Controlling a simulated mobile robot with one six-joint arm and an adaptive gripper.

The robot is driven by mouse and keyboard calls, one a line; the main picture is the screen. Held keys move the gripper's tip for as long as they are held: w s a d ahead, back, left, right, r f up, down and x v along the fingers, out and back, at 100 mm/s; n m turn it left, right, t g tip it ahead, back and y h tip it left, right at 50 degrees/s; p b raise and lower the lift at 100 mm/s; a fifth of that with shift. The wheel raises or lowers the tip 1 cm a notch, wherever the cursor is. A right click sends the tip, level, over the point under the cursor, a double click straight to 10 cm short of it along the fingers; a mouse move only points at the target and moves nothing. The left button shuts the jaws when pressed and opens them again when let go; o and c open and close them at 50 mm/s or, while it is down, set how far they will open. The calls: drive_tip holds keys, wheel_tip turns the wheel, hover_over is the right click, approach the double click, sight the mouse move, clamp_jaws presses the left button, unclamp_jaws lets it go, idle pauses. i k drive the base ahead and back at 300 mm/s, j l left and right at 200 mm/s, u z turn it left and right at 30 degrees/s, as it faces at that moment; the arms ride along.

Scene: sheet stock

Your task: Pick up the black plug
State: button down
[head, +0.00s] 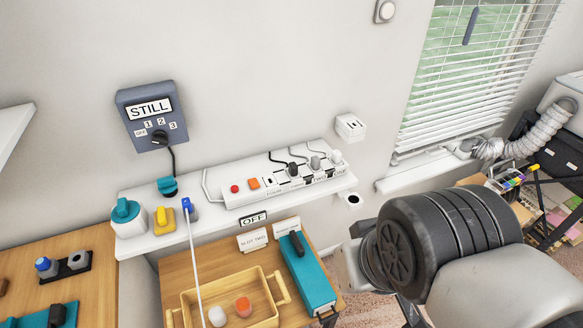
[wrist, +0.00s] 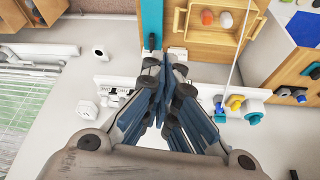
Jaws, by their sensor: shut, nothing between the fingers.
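A black plug (head: 293,169) with a dark cord sits in the white power strip (head: 258,194) on the wall shelf, in the head view. A grey plug (head: 315,162) and a white plug (head: 336,157) sit to its right. Another dark plug or knob (head: 160,138) with a cord is on the grey STILL box (head: 132,101). In the wrist view, my gripper (wrist: 180,70) is shut and empty, over the shelf area. It hides much of the strip (wrist: 118,83) and I cannot make out the black plug there.
The white shelf (head: 140,243) also bears teal, yellow and blue items at left. Below it, a wooden tray (head: 230,284) holds a white and an orange object, beside a teal case (head: 312,275). A white cord hangs down from the blue plug (head: 187,206). Window blinds (head: 455,90) are at right.

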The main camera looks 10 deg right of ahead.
sight(293, 166)
drive_tip(key=i+l+u, duration=0.15)
drive_tip(key=u, duration=0.25)
drive_tip(key=i+l+u, duration=0.15)
drive_tip(key=l+u, duration=0.25)
drive_tip(key=i+l+u, duration=0.1)
drive_tip(key=u, duration=0.35)
drive_tip(key=l, duration=0.1)
